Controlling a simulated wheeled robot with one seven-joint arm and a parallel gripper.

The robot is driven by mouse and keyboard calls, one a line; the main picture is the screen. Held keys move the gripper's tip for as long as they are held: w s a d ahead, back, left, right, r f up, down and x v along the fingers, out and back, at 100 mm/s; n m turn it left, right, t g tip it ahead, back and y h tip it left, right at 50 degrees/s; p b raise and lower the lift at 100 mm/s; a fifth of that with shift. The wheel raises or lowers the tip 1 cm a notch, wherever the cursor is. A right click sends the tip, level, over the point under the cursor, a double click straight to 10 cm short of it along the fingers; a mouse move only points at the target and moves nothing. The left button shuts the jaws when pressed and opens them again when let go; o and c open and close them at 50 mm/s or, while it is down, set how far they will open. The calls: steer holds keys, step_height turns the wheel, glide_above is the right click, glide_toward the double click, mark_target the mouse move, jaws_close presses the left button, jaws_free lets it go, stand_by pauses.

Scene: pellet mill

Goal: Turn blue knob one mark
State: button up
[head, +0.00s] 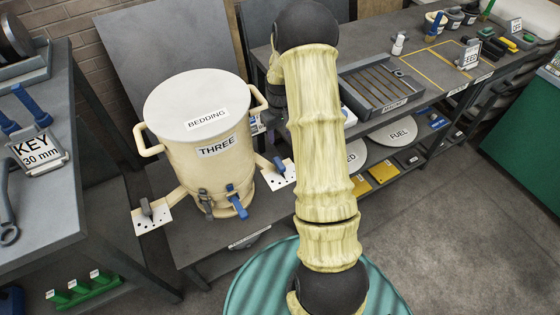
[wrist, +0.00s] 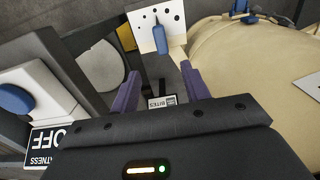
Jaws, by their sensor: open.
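In the head view a blue knob (head: 279,164) sits on a white plate with several dark dots (head: 283,177), fixed on an arm at the right side of the cream vessel labelled BEDDING and THREE (head: 190,105). The wrist view shows a blue knob (wrist: 158,40) upright on a dotted white plate (wrist: 145,42), top centre. My gripper (wrist: 160,60) is open, its two purple fingers apart with nothing held between them. The knob appears beyond the fingertips, apart from them. In the head view my arm hides most of the gripper.
A grey knob on another dotted plate (head: 152,217) is at the vessel's left. A blue lever (head: 238,204) is at its base. A bench with trays (head: 395,88) stands right, a tool bench (head: 50,205) left. A white block with a blue button (wrist: 15,98) lies left of my gripper.

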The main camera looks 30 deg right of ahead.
mark_target(280, 163)
step_height(280, 163, down, 15)
steer(key=p, duration=0.2)
steer(key=shift+f+p, duration=0.2)
steer(key=shift+p, duration=0.1)
steer(key=c, duration=1)
